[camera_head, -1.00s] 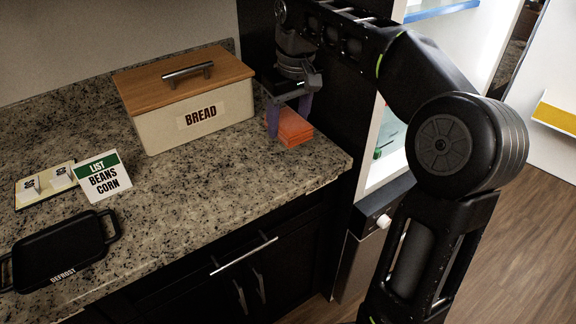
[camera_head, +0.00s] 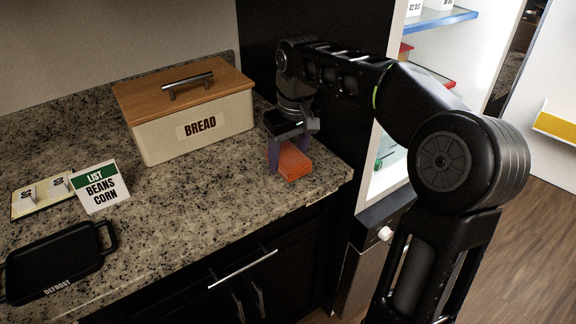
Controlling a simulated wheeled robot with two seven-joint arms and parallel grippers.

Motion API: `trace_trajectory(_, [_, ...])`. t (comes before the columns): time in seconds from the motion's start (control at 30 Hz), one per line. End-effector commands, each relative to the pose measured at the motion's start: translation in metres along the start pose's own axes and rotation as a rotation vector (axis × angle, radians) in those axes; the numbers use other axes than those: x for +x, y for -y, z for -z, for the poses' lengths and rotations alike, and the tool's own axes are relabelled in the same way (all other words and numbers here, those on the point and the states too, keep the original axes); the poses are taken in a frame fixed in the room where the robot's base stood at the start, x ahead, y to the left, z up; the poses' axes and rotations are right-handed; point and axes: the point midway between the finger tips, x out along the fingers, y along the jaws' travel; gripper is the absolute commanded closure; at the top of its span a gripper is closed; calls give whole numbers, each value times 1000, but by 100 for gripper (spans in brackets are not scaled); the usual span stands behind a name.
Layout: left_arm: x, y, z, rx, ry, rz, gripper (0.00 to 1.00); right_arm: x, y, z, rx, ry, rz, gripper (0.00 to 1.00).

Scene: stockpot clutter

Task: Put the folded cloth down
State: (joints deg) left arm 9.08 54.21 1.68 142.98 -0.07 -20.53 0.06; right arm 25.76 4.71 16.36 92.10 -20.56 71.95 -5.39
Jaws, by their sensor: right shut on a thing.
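The folded cloth (camera_head: 293,163) is an orange-red layered block near the right end of the speckled counter, to the right of the bread box. My right gripper (camera_head: 288,155) points down over it, with its purple fingers on either side of the cloth and shut on it. The cloth is at or just above the counter top; I cannot tell whether it touches. The back of the cloth is partly hidden by the gripper. My left gripper is not in view.
A cream bread box (camera_head: 196,128) with a wooden lid stands just left of the gripper. A list card (camera_head: 97,187), a small board with cards (camera_head: 42,191) and a black defrost tray (camera_head: 55,264) are farther left. The counter (camera_head: 205,205) is clear in front of the bread box.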

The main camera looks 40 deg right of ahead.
Motion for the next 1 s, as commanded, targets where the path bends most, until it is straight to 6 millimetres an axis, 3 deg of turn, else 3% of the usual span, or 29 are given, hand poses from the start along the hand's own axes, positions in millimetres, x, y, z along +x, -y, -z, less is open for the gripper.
trace_trajectory(0.23, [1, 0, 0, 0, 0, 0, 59, 32, 0, -6, 1, 4, 1, 88])
trace_trajectory(0.63, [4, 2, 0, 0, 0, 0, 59, 37, 0, -6, 0, 1, 0, 88])
trace_trajectory(0.67, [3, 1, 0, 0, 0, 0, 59, 37, 0, -6, 0, 1, 0, 40])
trace_trajectory(0.9, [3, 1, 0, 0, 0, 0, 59, 36, 0, -6, 0, 1, 1, 20])
trace_trajectory(1.0, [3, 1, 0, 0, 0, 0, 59, 36, 0, -6, 0, 1, 1, 20])
